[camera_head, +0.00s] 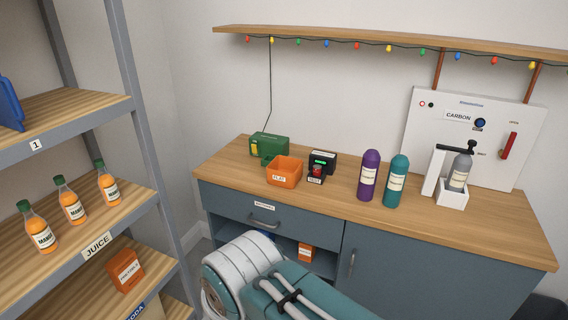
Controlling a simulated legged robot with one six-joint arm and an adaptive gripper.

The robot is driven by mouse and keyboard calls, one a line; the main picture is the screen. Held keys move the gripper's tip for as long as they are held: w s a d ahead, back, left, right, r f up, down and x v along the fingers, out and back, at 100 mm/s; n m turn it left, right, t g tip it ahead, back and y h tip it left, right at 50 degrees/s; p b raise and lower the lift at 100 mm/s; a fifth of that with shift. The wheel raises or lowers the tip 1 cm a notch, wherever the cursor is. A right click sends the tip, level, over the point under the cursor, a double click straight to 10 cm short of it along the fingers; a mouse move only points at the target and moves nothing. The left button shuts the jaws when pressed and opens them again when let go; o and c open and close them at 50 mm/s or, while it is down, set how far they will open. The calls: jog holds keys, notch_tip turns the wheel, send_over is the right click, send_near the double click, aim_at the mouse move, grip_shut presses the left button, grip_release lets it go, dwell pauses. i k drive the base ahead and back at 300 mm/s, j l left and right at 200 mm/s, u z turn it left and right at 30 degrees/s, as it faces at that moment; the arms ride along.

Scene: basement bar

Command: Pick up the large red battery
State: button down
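A black device (322,158) with a lit green display stands on the counter. A small red object (316,171) sits low at its front, above a pale label. It may be the red battery, but it is too small to tell its shape or size. An orange open-topped box (284,172) with a label that seems to read "FLAT" stands just left of it; its contents cannot be made out. No other red battery is clearly visible. My arm shows at the bottom centre, below the counter front. My gripper is not in view.
The wooden counter (400,222) also holds a green box (268,145), purple bottle (368,174), teal bottle (396,180) and a carbonator panel (478,140) with a grey cylinder (460,172). A drawer (262,217) is closed. Shelves with juice bottles (72,201) stand left.

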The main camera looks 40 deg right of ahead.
aim_at(317, 168)
jog(key=z, duration=1.55)
